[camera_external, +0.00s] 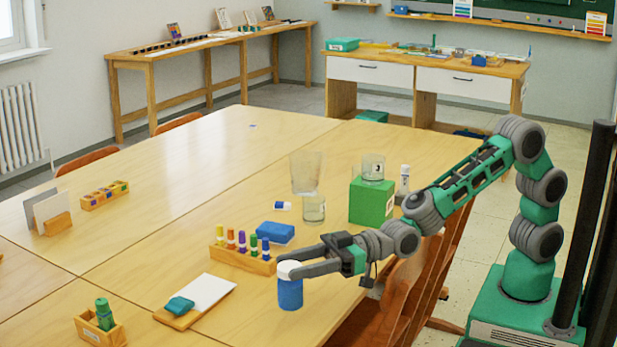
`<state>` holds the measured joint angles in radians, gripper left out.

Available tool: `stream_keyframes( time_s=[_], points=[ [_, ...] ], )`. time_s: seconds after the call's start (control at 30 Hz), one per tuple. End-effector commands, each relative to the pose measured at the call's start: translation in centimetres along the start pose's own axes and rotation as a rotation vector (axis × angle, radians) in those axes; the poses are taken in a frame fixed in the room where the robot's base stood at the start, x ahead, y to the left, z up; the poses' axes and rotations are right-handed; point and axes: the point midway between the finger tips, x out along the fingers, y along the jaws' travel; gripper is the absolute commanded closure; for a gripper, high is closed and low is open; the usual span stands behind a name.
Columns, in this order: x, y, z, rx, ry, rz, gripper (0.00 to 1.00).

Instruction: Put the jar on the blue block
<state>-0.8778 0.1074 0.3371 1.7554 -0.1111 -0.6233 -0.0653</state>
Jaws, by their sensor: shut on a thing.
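My gripper (286,266) is shut on a blue jar (290,294) with a white lid, gripping it near the top. The jar is upright at the near right edge of the table; I cannot tell whether its base touches the tabletop. The blue block (276,233) lies flat on the table, behind and slightly left of the jar. Its top looks bare. My gripper is in front of the block and apart from it.
A wooden rack of coloured bottles (242,258) stands close left of the block. A green block (371,203) carries a glass jar (373,168). Clear glassware (314,209) stands behind the blue block. A small blue-and-white item (283,206) lies nearby. The far tabletop is mostly clear.

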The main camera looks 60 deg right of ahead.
Motion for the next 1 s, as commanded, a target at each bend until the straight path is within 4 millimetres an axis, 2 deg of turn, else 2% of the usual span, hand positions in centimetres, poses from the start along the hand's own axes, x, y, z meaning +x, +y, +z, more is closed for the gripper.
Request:
stream_keyframes(
  time_s=[0.03, 0.13, 0.3, 0.4, 0.57, 0.67, 0.77, 0.83, 1.0],
  points=[
    [-1.3, -0.2, -2.5, -0.001, 0.013, 0.0, 1.0],
    [-3.9, -0.5, -5.1, 0.0, 0.011, -0.001, 1.0],
    [-8.7, -1.0, -6.8, 0.0, 0.009, -0.001, 1.0],
    [-10.5, -1.2, -7.5, -0.001, 0.01, -0.001, 1.0],
    [-11.9, -1.3, -7.9, -0.001, 0.006, 0.0, 1.0],
    [-12.0, -0.5, -8.0, -0.001, 0.006, 0.015, 1.0],
    [-12.2, 2.0, -8.3, -0.001, 0.007, 0.061, 1.0],
    [-12.7, 4.8, -9.0, -0.001, 0.008, 0.11, 1.0],
    [-15.3, 13.6, -10.8, -0.001, 0.008, 0.276, 1.0]
  ],
)
